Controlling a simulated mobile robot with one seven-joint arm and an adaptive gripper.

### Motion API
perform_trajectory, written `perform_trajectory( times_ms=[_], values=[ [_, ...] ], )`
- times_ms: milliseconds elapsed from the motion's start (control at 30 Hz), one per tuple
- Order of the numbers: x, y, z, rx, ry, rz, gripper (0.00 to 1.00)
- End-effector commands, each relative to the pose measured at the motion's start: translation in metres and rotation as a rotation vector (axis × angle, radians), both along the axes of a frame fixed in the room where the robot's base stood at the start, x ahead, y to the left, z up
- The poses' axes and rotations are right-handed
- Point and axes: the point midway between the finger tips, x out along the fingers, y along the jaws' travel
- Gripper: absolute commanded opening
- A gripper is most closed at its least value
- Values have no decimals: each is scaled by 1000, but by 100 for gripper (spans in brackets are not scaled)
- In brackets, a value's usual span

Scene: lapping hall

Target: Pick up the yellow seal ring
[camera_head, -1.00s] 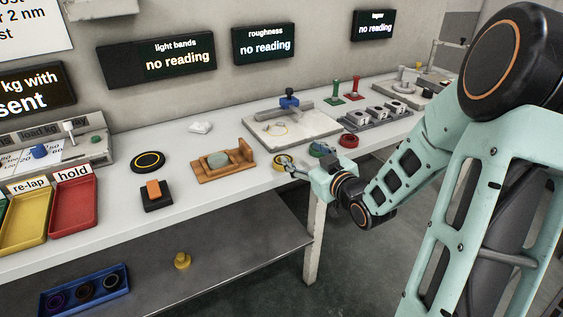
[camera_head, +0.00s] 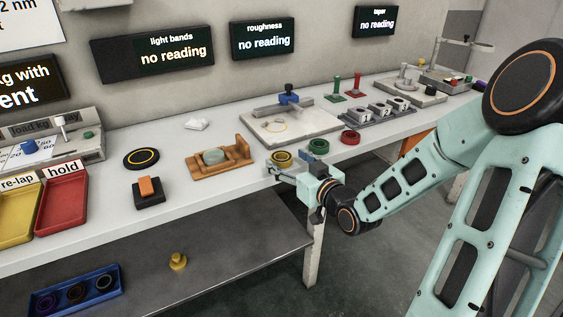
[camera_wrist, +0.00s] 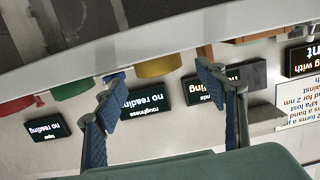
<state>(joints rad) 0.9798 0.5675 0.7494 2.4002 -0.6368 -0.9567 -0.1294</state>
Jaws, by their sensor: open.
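The yellow seal ring (camera_head: 281,158) lies on the front part of the bench top in the head view, left of a green ring (camera_head: 318,147) and a red ring (camera_head: 350,138). My gripper (camera_head: 279,173) is open at the bench's front edge, close in front of the yellow ring, with nothing between its fingers. In the wrist view, which is upside down, the yellow ring (camera_wrist: 158,66) shows beyond and between the spread fingertips (camera_wrist: 157,84). I cannot tell whether the fingers touch it.
Left of the yellow ring stands a wooden holder (camera_head: 222,160) with a grey-green disc. Behind it is a pale plate (camera_head: 310,127) with a blue-topped fixture. The red tray (camera_head: 62,207) is far left. A lower shelf (camera_head: 215,255) carries a yellow knob (camera_head: 178,261) and a blue tray (camera_head: 50,303).

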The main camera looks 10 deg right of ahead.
Motion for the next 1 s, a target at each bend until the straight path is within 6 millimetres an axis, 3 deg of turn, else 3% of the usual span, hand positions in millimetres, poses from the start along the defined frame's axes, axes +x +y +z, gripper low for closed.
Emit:
perform_trajectory(
  times_ms=[200, 533, 900, 1000],
  values=[
    [30, 11, -10, 0, -2, 1, 65],
    [37, 13, -10, -1, -1, 0, 65],
    [37, 12, -10, -1, -1, 0, 24],
    [37, 12, -10, -1, -1, 0, 18]
  ],
)
